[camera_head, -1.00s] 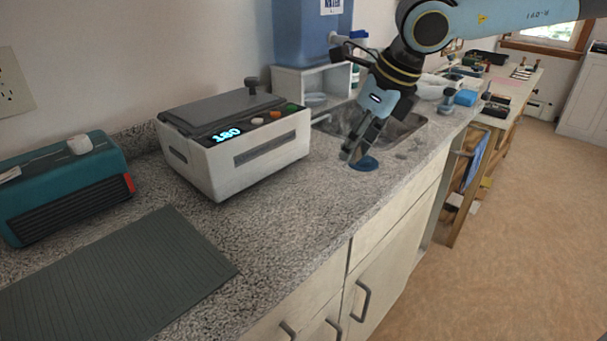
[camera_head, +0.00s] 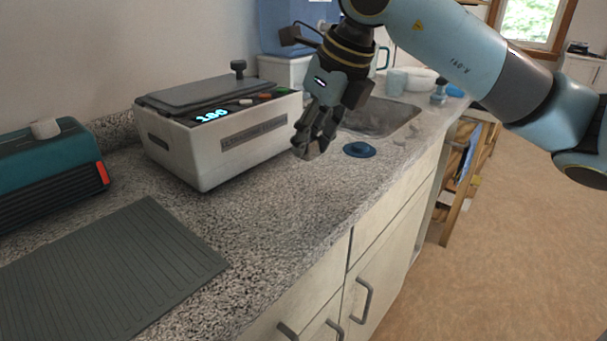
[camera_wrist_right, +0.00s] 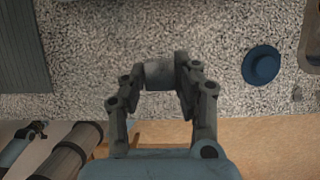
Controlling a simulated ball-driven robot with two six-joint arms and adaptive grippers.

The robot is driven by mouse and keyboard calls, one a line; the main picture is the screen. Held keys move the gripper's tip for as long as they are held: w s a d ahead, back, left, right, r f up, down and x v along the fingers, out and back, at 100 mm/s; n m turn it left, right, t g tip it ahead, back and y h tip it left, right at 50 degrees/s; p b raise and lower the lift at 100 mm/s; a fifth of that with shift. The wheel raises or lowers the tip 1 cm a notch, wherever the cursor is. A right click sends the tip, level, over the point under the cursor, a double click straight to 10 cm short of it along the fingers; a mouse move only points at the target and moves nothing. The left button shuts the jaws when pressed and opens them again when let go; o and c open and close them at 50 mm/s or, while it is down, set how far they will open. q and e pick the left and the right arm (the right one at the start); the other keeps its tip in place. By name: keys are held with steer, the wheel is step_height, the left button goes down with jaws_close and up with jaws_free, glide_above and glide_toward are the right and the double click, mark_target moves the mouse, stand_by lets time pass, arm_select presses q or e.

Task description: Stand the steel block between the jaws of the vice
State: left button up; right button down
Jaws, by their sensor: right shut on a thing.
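My right gripper (camera_head: 308,142) is above the granite counter, between the white box-shaped device and the blue disc. It is shut on a grey metal block, which shows between the fingertips in the right wrist view (camera_wrist_right: 160,75). In the head view the fingers mostly cover the block, and its exact tilt cannot be told. In the wrist view my right gripper (camera_wrist_right: 162,82) has one finger on each side of the block, with speckled counter behind it. I cannot make out a vice in either view.
A white device (camera_head: 225,140) with a lit display stands left of the gripper. The blue disc (camera_head: 359,149) lies right of it, before the sink (camera_head: 385,118). A teal device (camera_head: 45,170) and a ribbed grey mat (camera_head: 110,270) are at left. The counter's front middle is clear.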

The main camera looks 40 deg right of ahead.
mark_target(297, 187)
steer(key=shift+s+a+f, duration=0.1)
steer(key=shift+a+f, duration=0.45)
steer(key=shift+a, duration=0.3)
steer(key=shift+f, duration=1.95)
steer(key=shift+f, duration=0.1)
steer(key=shift+f+b, duration=0.15)
steer(key=shift+b, duration=0.25)
steer(key=c, duration=1)
jaws_free()
